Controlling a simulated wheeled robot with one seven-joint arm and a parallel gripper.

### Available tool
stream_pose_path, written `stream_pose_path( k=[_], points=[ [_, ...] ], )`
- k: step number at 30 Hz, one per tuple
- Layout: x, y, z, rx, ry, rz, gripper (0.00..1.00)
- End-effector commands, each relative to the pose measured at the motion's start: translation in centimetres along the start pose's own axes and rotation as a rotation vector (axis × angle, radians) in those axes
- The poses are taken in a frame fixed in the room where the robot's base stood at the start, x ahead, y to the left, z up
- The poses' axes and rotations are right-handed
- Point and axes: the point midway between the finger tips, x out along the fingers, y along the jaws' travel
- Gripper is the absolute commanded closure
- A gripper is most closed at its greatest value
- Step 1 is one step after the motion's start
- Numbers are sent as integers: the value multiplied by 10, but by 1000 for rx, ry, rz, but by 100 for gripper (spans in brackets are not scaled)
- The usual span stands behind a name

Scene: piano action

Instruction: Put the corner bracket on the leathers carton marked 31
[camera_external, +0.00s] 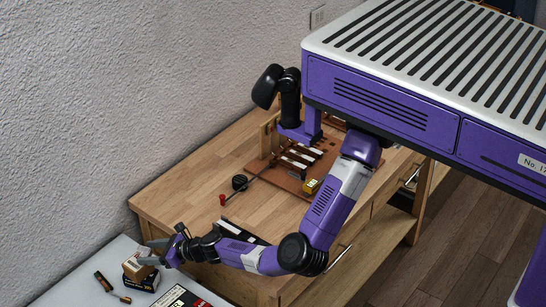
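My gripper (156,253) is at the lower left, over the pale side surface (62,297). Its grey fingers reach left, beside and partly over a small brown carton (134,268). The brown carton sits on a darker carton (145,284). I cannot read a number on either, so I cannot tell which is marked 31. I cannot make out the corner bracket; a grey piece at the fingers may be part of the gripper or something held. Whether the fingers are open or shut is unclear.
The wooden bench (185,197) holds a piano action model (297,158), a red-topped piece (222,199) and a yellow object (311,187). The bench's left part is mostly clear.

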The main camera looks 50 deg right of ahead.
Motion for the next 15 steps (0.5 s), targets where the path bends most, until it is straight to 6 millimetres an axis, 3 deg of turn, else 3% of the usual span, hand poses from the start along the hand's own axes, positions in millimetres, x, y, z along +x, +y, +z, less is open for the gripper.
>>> stream_pose_path(
  k=[8, 15],
  points=[
    [-2, 0, 5, -1, 0, 0, 40],
    [-36, 2, 4, -1, 0, 1, 40]
  ],
)
